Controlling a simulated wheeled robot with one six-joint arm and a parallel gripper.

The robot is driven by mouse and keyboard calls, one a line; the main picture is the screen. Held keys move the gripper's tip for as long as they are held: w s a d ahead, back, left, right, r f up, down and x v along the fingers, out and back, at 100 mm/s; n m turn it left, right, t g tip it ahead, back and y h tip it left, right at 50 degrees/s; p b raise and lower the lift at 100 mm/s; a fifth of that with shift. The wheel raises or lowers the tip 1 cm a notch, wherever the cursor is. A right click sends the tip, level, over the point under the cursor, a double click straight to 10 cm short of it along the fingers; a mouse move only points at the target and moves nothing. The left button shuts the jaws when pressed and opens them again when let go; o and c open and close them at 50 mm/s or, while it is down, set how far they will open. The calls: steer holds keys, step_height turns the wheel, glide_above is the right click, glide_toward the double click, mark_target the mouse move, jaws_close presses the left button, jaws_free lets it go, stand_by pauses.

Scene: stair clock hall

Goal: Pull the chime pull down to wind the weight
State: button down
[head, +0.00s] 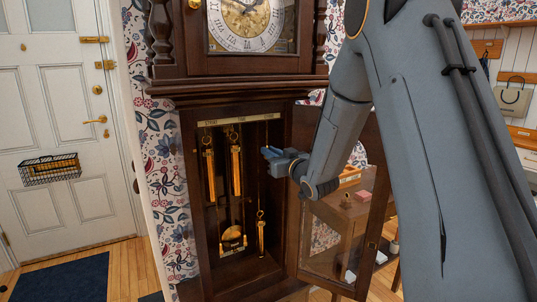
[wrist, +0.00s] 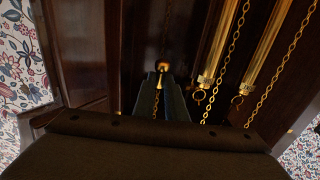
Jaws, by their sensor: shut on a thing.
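My gripper (head: 272,153) is inside the open clock case, right of two high brass weights, shut on the chime pull. The pull is mostly hidden by the fingers in the head view. In the wrist view a thin gold chain (wrist: 155,106) shows between the fingers (wrist: 163,82). A small brass piece (wrist: 163,66) is at the fingertips; I cannot tell if it is the pull's end or a weight's top. In the head view the right-hand weight (head: 261,236) hangs much lower than the left weight (head: 210,170) and middle weight (head: 236,168).
The clock's glazed door (head: 338,236) stands open to the right, close to my arm. A brass pendulum bob (head: 232,236) hangs low in the case. The clock dial (head: 246,22) is above. A white door (head: 66,120) with a wire basket (head: 50,170) is at the left.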

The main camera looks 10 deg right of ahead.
step_height(320, 180, down, 12)
steer(key=b, duration=0.6)
steer(key=shift+r+b, duration=0.15)
steer(key=shift+b, duration=0.15)
stand_by(0.4)
steer(key=shift+s, duration=0.1)
step_height(320, 180, down, 12)
steer(key=b, duration=0.7)
steer(key=shift+b, duration=0.3)
stand_by(0.7)
stand_by(0.3)
step_height(320, 180, down, 10)
steer(key=b, duration=0.6)
steer(key=shift+f, duration=0.25)
steer(key=c, duration=2.2)
jaws_free()
steer(key=shift+f+b, duration=0.1)
steer(key=shift+b, duration=0.25)
steer(key=o, duration=0.5)
steer(key=shift+r, duration=0.2)
